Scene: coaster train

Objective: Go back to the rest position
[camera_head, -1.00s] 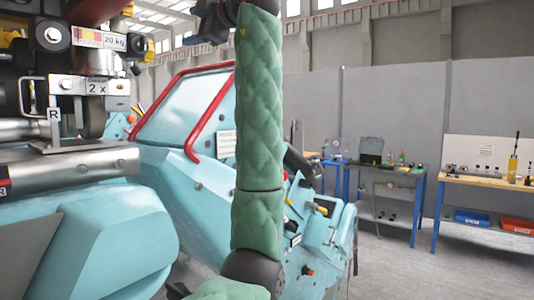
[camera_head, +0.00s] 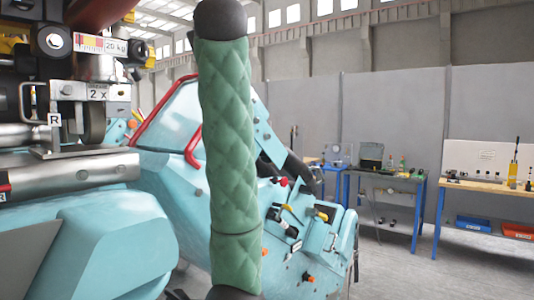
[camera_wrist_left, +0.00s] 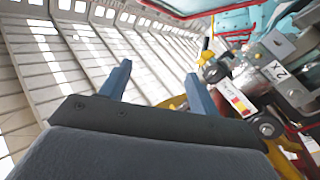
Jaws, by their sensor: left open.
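My left gripper (camera_wrist_left: 158,90) shows in the left wrist view with its two blue fingers apart and nothing between them. Beyond the fingers are the hall's windowed wall and roof, and the coaster train's metal parts (camera_wrist_left: 275,75) lie to the right. In the head view the light-blue coaster train (camera_head: 110,235) fills the left side, with a red bar (camera_head: 150,125) along it. Neither gripper can be made out in the head view.
A wheel assembly with a "20 kg" label (camera_head: 102,43) is close at the upper left. A blue-legged workbench (camera_head: 420,205) and a wooden-topped bench (camera_head: 480,185) stand at the right by the grey wall. The floor (camera_head: 410,275) at the lower right is clear.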

